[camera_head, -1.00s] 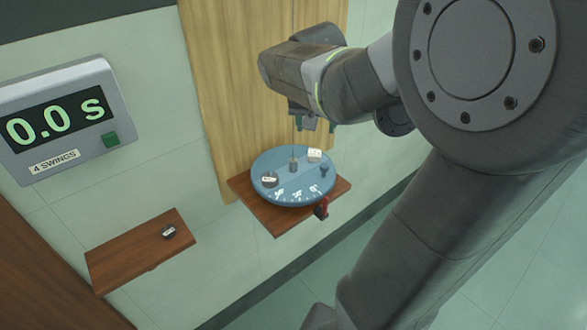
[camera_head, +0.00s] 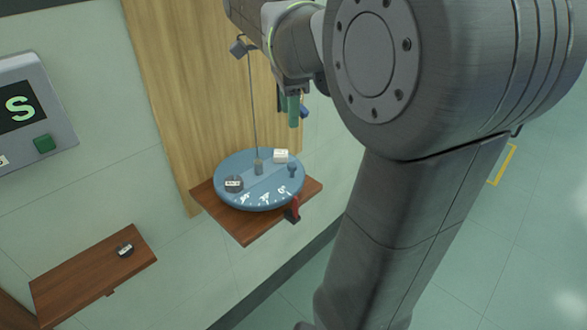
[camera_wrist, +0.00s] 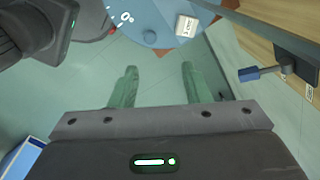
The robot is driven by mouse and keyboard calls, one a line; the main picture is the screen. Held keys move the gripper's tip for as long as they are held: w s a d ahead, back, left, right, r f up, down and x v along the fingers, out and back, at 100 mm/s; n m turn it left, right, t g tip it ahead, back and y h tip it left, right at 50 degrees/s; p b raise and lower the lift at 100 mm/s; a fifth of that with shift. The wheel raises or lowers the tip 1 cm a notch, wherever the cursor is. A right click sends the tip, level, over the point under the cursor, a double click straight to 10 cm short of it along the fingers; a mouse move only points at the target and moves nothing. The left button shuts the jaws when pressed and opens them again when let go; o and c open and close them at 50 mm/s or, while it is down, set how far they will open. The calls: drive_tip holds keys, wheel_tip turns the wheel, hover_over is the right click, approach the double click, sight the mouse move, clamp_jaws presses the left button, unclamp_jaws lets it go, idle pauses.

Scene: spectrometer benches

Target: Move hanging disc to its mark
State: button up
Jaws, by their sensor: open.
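The blue disc (camera_head: 262,198) hangs level on a thin wire (camera_head: 253,105) above a small wooden shelf (camera_head: 245,230). White numerals run along its near edge. It carries a grey hub, a dark labelled cylinder (camera_head: 233,184), a white labelled block (camera_head: 281,156) and a small blue peg (camera_head: 292,171). A red piece (camera_head: 293,210) sits at the shelf's front edge. My gripper (camera_head: 293,108) is above and to the right of the disc, empty. In the wrist view my gripper (camera_wrist: 157,85) has its green fingers apart, with the disc (camera_wrist: 140,12) at the top, beyond the fingertips.
A second wooden shelf (camera_head: 75,285) at lower left holds a small dark labelled weight (camera_head: 125,250). A timer (camera_head: 40,115) with a green button is on the wall, partly cut off.

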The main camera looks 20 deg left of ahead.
sight(292, 164)
drive_tip(key=f+m+b, duration=0.1)
drive_tip(key=f, duration=0.3)
drive_tip(key=f+m+b, duration=0.1)
drive_tip(key=f, duration=0.3)
drive_tip(key=f+m+b, duration=0.1)
drive_tip(key=f, duration=0.3)
drive_tip(key=shift+s+d+f+g, duration=0.25)
drive_tip(key=shift+d+f+g, duration=0.1)
drive_tip(key=shift+f+g, duration=0.05)
drive_tip(key=shift+c, duration=0.4)
clamp_jaws()
